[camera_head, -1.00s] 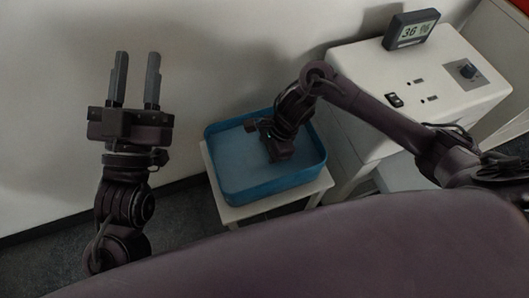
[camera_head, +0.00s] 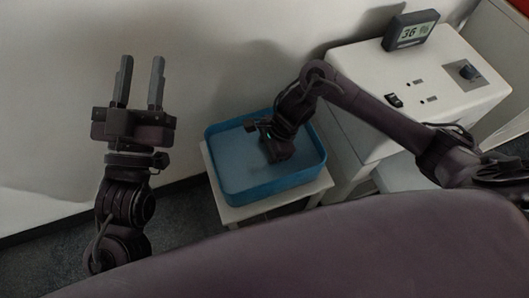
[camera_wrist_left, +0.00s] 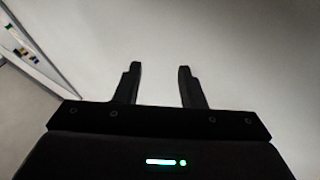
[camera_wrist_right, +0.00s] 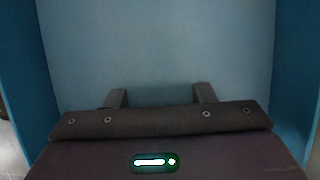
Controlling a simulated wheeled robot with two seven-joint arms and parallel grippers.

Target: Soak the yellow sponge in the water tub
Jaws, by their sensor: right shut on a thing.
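The blue water tub (camera_head: 225,190) holds pale blue water. My right gripper (camera_head: 276,158) reaches down into the tub from above, its fingers hidden from the head camera. In the right wrist view my right gripper (camera_wrist_right: 161,97) has its fingers a gap apart, their tips lost in the blue.
The tub stands on a small white stand (camera_head: 225,213). A pale wall (camera_head: 220,50) is behind.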

